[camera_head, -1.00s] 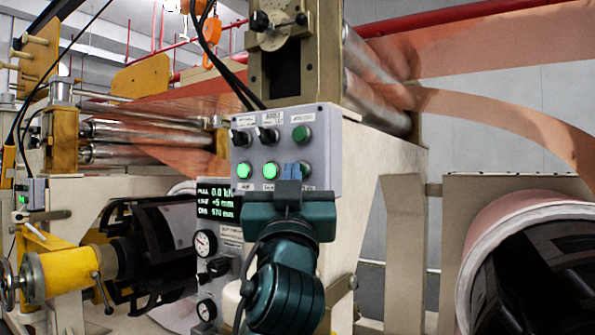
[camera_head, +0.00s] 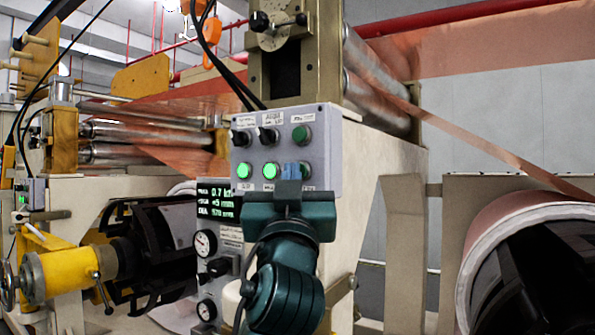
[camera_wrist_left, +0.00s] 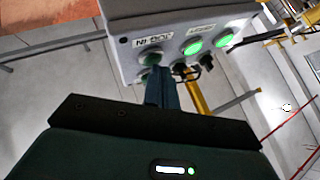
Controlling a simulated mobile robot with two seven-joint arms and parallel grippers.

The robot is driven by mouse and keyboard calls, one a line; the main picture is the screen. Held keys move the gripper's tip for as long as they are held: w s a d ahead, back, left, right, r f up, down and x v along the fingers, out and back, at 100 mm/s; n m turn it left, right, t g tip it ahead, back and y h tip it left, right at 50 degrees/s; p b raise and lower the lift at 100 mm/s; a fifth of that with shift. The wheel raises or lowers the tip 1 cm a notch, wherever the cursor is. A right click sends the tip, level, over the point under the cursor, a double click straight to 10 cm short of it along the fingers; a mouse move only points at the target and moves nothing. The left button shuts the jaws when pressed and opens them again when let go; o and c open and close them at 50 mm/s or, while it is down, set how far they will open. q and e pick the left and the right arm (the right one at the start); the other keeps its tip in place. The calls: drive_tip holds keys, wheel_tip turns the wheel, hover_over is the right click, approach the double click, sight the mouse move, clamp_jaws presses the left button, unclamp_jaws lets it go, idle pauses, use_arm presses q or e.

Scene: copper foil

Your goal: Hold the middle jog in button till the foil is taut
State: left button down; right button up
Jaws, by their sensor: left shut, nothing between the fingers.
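The grey control box (camera_head: 330,160) carries two rows of controls in the head view. Its lower row has two lit green buttons (camera_head: 269,171) and an unlit jog in button (camera_head: 307,169) at the right, mostly behind my left gripper (camera_head: 290,170). In the left wrist view, the jog in button (camera_wrist_left: 152,58) sits by its "JOG IN" label, with my shut, empty left fingertips (camera_wrist_left: 160,80) right at it. Whether it is pressed in cannot be seen. The copper foil (camera_head: 500,151) runs nearly straight from the rollers to the roll at right. My right gripper is out of view.
The readout (camera_head: 217,200) shows about 0.7 on its top line. Rollers (camera_head: 375,85) stand behind the box. The large roll (camera_head: 480,245) is at the right. A yellow handwheel shaft (camera_head: 65,272) and gauges (camera_head: 204,243) lie left of my arm.

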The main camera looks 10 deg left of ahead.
use_arm(q)
drive_tip(key=shift+s+a, duration=0.25)
drive_tip(key=shift+s, duration=0.5)
drive_tip(key=shift+s+a, duration=0.3)
drive_tip(key=shift+s, duration=0.5)
drive_tip(key=shift+s+a, duration=0.25)
drive_tip(key=shift+s, duration=0.5)
drive_tip(key=shift+s+a, duration=0.3)
drive_tip(key=shift+s, duration=0.5)
